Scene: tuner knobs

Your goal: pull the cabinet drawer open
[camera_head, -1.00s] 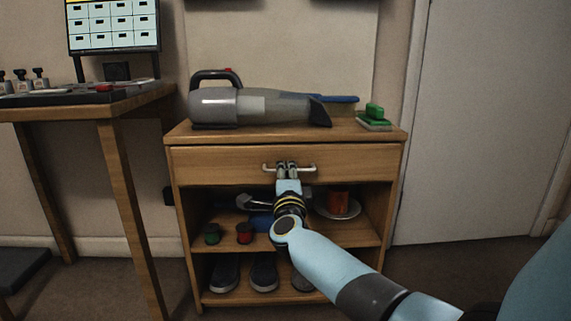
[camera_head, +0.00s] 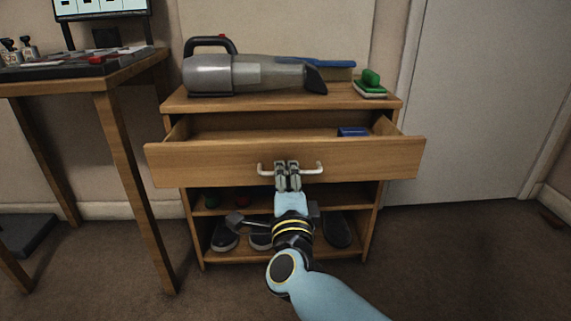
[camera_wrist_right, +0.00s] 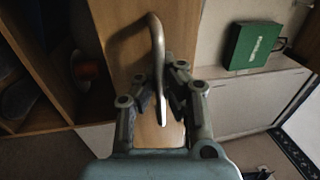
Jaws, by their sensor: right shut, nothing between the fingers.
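The wooden cabinet (camera_head: 185,103) stands ahead, and its drawer (camera_head: 215,165) is pulled well out toward me in the head view. A pale metal bar handle (camera_head: 314,171) is on the drawer front. My right gripper (camera_head: 287,168) is at the middle of the handle, its fingers drawn together and overlapping the bar. In the right wrist view the handle (camera_wrist_right: 156,45) runs down to the right gripper's fingers (camera_wrist_right: 165,92); the exact contact is hard to tell. The fingers are shut and grip nothing. My left gripper is not in view.
A blue object (camera_head: 352,131) lies inside the drawer. A grey handheld vacuum (camera_head: 235,74) and a green block (camera_head: 371,77) sit on the cabinet top. Shoes (camera_head: 337,230) stand on the bottom shelf. A wooden table (camera_head: 108,84) is at the left; a door (camera_head: 470,110) is at the right.

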